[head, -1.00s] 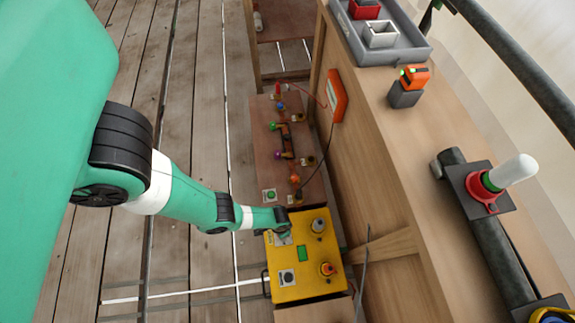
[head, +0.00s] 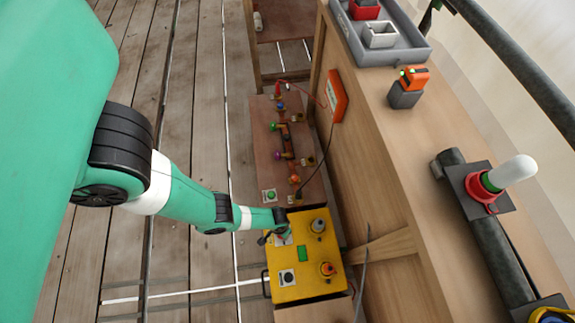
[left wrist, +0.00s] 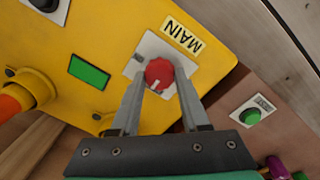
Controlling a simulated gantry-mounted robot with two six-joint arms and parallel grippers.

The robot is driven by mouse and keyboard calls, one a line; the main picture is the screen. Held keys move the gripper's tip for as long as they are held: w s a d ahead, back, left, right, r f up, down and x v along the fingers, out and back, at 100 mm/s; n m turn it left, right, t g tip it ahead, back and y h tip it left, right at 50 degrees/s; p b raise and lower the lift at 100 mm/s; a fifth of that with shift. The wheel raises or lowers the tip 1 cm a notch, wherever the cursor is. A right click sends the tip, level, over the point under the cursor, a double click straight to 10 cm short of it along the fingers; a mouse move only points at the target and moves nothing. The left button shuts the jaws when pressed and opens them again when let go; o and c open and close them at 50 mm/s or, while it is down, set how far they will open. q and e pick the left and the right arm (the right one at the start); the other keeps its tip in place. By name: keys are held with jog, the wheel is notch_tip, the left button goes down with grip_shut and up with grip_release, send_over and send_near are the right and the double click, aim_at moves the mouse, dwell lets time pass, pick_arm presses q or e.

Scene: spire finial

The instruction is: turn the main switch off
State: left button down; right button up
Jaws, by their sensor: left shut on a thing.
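The main switch is a red round knob (left wrist: 159,73) with a pale pointer mark, on a white plate (left wrist: 148,47) beside a label reading MAIN (left wrist: 183,37). It sits on the yellow panel box (head: 309,279). My left gripper (left wrist: 160,82) is shut on the red knob, one finger on each side of it. In the head view my left gripper (head: 282,236) is over the upper left corner of the yellow box and hides the knob. My right gripper does not show.
The yellow box also carries a green display (head: 302,254), a black switch (head: 288,278), a grey knob (head: 318,225) and an orange knob (head: 328,269). A brown board (head: 262,150) with a green button (left wrist: 252,116) lies beyond it. A wooden wall stands close on the right.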

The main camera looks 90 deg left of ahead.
pick_arm(q)
jog(key=shift+c, duration=2)
grip_release()
notch_tip(320, 180, up, 12)
jog(key=p, duration=0.9)
jog(key=shift+s+a+f+p, duration=0.15)
jog(key=shift+s+f+p, duration=0.05)
jog(key=shift+p, duration=0.2)
